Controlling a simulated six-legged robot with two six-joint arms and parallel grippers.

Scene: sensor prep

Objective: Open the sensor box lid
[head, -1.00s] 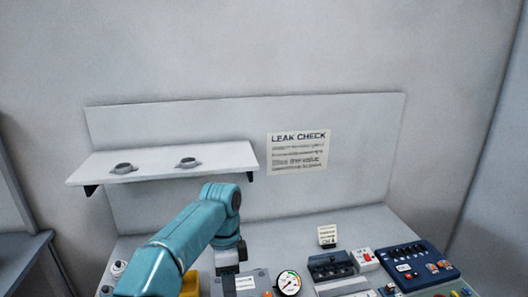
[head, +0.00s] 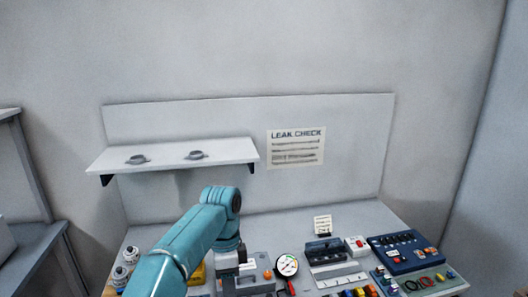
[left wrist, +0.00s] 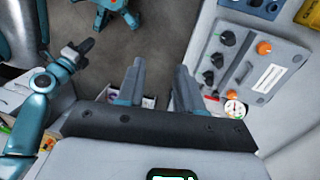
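I cannot tell for sure which thing is the sensor box, and no lid can be made out. My left gripper (left wrist: 159,67) is open in the left wrist view, with nothing held between its two fingers. In the head view my left arm reaches over the bench, and its fingers cannot be made out. A grey panel box (left wrist: 250,62) with dark and orange knobs lies right of the fingers in the left wrist view. Another teal arm, probably my right, ends in a dark gripper (left wrist: 76,52) at the left there; its fingers are unclear.
A round gauge (head: 287,265), a dark blue panel (head: 404,253) and small coloured parts stand on the bench right of my arm. A yellow thing (head: 197,275) is partly hidden behind my arm. A white shelf (head: 225,152) holds two grey fittings. Bare bench lies behind the parts.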

